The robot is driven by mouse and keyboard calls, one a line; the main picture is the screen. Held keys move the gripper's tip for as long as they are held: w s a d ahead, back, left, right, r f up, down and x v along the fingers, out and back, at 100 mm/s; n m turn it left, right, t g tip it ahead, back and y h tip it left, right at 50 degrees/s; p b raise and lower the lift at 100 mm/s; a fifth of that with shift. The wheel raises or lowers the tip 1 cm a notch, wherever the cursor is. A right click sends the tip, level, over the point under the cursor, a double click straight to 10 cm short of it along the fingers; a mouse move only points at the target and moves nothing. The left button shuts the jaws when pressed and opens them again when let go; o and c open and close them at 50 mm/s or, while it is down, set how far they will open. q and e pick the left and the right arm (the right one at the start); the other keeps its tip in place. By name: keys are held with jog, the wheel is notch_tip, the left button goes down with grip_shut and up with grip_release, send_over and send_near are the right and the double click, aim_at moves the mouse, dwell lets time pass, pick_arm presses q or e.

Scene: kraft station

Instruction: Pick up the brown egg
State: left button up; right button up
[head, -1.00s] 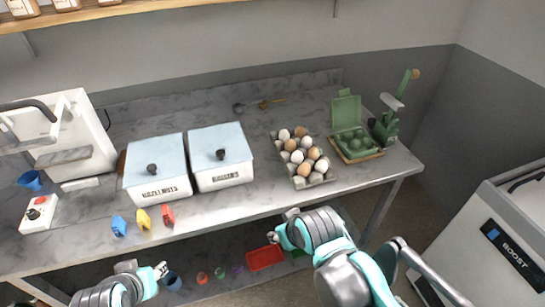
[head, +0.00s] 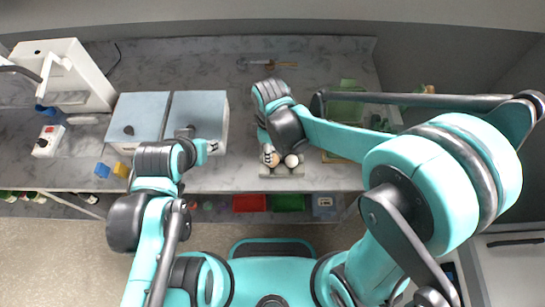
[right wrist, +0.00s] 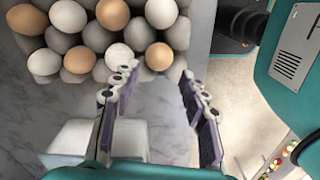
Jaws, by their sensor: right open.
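A grey egg tray (right wrist: 60,42) holds brown and white eggs; it lies mostly under my right arm in the head view (head: 282,172). Several eggs are brown. One brown egg (right wrist: 159,56) sits at the tray's near edge, just beyond my right gripper's fingertips. Other brown eggs (right wrist: 113,14) sit farther in. My right gripper (right wrist: 157,82) is open and empty, with bare marble counter between its fingers. My left gripper (head: 213,147) is at the front of the right-hand white box, apart from the tray; its jaws are too small to read.
Two white boxes with pale blue lids (head: 138,112) stand left of the tray. A green egg carton (head: 345,108) is partly hidden behind my right arm. The counter behind the tray is mostly clear.

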jog(key=f, duration=0.1)
jog(key=f+b, duration=0.1)
jog(key=f, duration=0.2)
jog(key=shift+w+d+f, duration=0.1)
jog(key=shift+d+f, duration=0.15)
jog(key=shift+f, duration=0.05)
jog(key=c, duration=0.5)
jog(key=shift+r, duration=0.15)
